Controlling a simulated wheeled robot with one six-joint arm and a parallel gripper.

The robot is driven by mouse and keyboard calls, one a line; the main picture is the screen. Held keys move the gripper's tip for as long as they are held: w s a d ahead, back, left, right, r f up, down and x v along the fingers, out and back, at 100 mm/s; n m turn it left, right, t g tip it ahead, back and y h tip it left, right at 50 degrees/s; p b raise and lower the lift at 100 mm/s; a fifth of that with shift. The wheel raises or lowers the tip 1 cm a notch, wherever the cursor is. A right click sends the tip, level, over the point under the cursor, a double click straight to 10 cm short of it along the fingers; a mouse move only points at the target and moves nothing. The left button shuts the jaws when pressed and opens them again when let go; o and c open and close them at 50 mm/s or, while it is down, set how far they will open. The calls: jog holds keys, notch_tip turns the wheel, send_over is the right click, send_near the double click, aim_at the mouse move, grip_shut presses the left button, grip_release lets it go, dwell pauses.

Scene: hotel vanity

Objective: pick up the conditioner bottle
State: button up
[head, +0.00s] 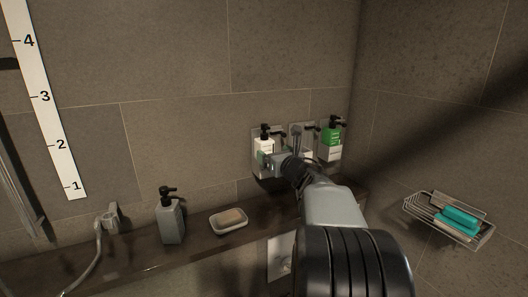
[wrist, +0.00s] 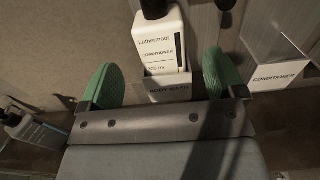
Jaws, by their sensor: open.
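The conditioner bottle (wrist: 162,42) is white with a black top, and its label reads "Lathermoor CONDITIONER". It sits in a wall holder (wrist: 168,88) whose small label is hard to read. In the head view the bottle (head: 264,145) is in the leftmost of the wall holders, with a black pump. My gripper (wrist: 162,80) is open, its green fingers left and right of the bottle's lower part as seen in the wrist view. I cannot tell whether they reach around it. In the head view my gripper (head: 274,158) is at the bottle, partly covering it.
A clear holder labelled "CONDITIONER" (wrist: 279,76) is to the right and looks empty. A green-and-white pump bottle (head: 331,142) is in the rightmost holder. A grey pump bottle (head: 171,220) and soap dish (head: 229,222) stand on the dark ledge (head: 130,262). A wire basket (head: 448,218) hangs at right.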

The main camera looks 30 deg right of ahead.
aim_at(268, 149)
jog(key=shift+w+d+f+p, duration=0.15)
jog(key=shift+w+p, duration=0.4)
jog(key=shift+w, duration=0.75)
jog(key=shift+w+d+r+p, duration=0.1)
jog(key=shift+w+d+p, duration=0.3)
jog(key=shift+w, duration=0.85)
jog(key=shift+a, duration=0.15)
jog(key=shift+c, duration=0.4)
jog(key=c, duration=1.1)
